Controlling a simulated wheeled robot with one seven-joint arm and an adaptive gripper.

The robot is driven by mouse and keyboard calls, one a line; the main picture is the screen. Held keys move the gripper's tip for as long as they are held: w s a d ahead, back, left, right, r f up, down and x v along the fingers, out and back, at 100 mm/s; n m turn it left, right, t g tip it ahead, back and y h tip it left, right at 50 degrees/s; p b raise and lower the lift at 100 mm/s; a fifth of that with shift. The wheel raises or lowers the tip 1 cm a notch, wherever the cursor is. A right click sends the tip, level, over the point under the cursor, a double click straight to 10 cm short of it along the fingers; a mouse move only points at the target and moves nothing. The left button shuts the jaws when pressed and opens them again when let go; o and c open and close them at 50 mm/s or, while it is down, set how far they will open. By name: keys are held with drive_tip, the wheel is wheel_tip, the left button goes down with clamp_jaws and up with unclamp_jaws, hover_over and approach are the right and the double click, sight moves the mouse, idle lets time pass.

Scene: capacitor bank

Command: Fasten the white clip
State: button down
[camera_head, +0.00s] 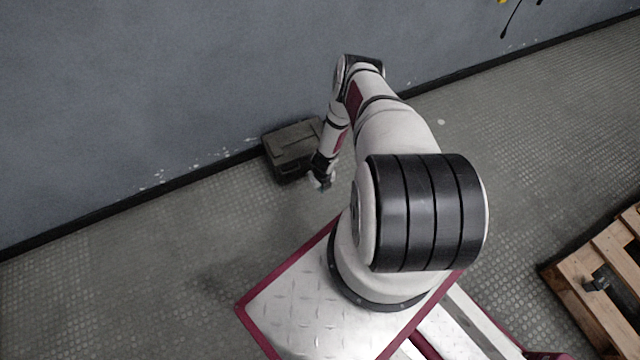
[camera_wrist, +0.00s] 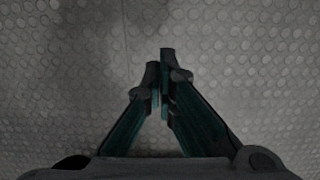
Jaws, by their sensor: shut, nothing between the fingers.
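My gripper (camera_wrist: 163,82) points down at the bare studded floor in the wrist view, with its fingertips together and nothing between them. In the head view my gripper (camera_head: 321,184) hangs in front of a dark box, near its right end. I cannot make out a white clip in either view. The side of the box behind my arm is partly hidden.
The dark box (camera_head: 288,150) stands on the floor against the grey wall (camera_head: 130,90). A wooden pallet (camera_head: 600,285) with a small black object on it lies at the right. The studded floor (camera_head: 150,260) is clear at the left. Yellow and black items hang on the wall at top right.

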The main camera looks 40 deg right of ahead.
drive_tip(key=shift+w+d+f+b, duration=0.2)
drive_tip(key=shift+w+b, duration=0.1)
drive_tip(key=shift+w, duration=0.35)
drive_tip(key=shift+w+d+f+b, duration=0.15)
drive_tip(key=shift+w+b, duration=0.1)
drive_tip(key=shift+w, duration=0.35)
drive_tip(key=shift+w+d+f+b, duration=0.2)
drive_tip(key=shift+w+b, duration=0.1)
drive_tip(key=shift+w, duration=0.35)
drive_tip(key=shift+w+f+b, duration=0.1)
drive_tip(key=shift+w+b, duration=0.05)
drive_tip(key=shift+b, duration=0.55)
